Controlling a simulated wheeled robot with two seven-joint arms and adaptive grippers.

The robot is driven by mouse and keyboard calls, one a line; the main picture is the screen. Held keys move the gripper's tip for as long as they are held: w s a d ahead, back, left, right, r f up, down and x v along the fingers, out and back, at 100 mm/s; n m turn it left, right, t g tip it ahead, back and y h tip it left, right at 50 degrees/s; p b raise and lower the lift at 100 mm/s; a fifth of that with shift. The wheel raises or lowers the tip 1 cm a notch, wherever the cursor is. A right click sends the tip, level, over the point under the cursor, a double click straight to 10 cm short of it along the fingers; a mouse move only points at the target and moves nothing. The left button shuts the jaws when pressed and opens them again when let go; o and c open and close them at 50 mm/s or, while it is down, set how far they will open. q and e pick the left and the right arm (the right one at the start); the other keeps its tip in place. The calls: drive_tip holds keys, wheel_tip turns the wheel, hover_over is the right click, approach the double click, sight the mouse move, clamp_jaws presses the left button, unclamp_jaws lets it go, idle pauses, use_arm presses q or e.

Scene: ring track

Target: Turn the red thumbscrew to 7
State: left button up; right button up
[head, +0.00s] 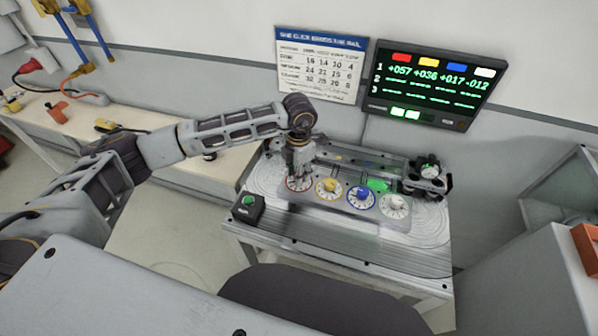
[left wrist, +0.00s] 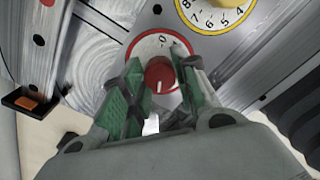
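The red thumbscrew (left wrist: 160,73) is a round red knob with a pale mark, on a white dial with a red rim (left wrist: 152,47). A 0 shows at the dial's top in the left wrist view; other numbers are hidden by the fingers. My left gripper (left wrist: 158,70) points down over the dial, its green-padded fingers on either side of the knob. They look apart, and I cannot tell whether they touch it. In the head view my left gripper (head: 298,182) covers the knob; part of the red-rimmed dial (head: 291,187) shows. My right gripper is not in view.
Yellow (head: 328,188), blue (head: 362,197) and white (head: 396,206) dials stand right of the red one. A button box (head: 249,208) sits at left. The screen (head: 428,85) reads +057, +036, +017, -012 under red, yellow, blue and white. A printed chart (head: 320,65) hangs beside it.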

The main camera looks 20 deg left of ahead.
use_arm(q)
drive_tip(key=c, duration=0.4)
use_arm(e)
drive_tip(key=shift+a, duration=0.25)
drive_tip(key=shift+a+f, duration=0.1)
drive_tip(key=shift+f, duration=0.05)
use_arm(q)
drive_tip(key=shift+m+b, duration=0.4)
drive_tip(key=shift+b, duration=0.2)
drive_tip(key=shift+w, duration=0.1)
drive_tip(key=m+b, duration=0.4)
drive_tip(key=b, duration=0.1)
drive_tip(key=shift+m, duration=0.3)
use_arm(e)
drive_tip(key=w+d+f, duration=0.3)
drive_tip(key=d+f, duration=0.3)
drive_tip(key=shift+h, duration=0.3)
use_arm(q)
drive_tip(key=shift+m, duration=0.3)
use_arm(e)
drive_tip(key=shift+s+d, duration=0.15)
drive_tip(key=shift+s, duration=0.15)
